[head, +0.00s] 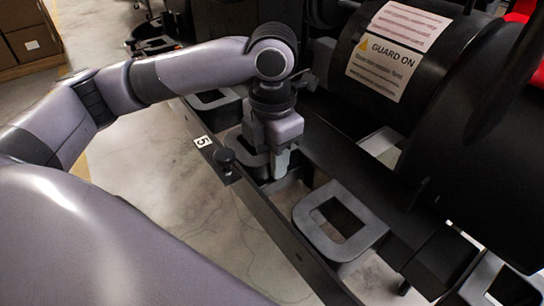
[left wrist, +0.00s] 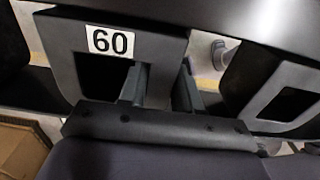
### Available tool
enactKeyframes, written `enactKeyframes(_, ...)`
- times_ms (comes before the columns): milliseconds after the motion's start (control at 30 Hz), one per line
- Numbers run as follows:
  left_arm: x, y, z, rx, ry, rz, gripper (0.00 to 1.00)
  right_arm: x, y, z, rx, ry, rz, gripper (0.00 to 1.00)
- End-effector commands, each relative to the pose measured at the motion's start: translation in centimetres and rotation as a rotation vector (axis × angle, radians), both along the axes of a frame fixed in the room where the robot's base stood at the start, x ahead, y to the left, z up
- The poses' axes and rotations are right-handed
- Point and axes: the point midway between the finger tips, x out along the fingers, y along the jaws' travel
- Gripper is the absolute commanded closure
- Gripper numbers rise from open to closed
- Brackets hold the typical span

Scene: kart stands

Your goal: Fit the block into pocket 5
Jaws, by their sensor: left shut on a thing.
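My left gripper (head: 279,150) points down over the rail of frame-shaped pockets. My right gripper is not in view.
An empty square pocket frame (head: 304,222) lies to the right, and another (head: 216,101) lies behind. A large black drum with a GUARD ON label (head: 387,62) stands close on the right.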

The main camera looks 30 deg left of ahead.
Motion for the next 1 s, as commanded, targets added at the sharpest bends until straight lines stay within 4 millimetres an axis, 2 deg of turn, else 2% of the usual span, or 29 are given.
enactKeyframes(167,0.0,0.0,-0.1,0.0,-0.001,0.0,1.0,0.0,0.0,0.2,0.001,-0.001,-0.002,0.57)
enactKeyframes(200,0.0,0.0,-0.2,0.0,0.0,0.0,0.6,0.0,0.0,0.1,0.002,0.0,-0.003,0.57)
enactKeyframes(267,0.0,0.0,-0.2,0.0,0.0,0.0,0.41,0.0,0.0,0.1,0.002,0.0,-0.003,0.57)
enactKeyframes(633,0.0,0.0,0.1,0.0,-0.001,0.0,0.41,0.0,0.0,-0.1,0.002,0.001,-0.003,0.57)
enactKeyframes(767,0.1,-0.1,2.1,-0.002,-0.004,0.001,0.41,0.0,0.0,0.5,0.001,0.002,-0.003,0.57)
enactKeyframes(1000,0.1,-0.1,7.4,-0.002,-0.005,0.0,0.41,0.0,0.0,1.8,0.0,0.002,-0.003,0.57)
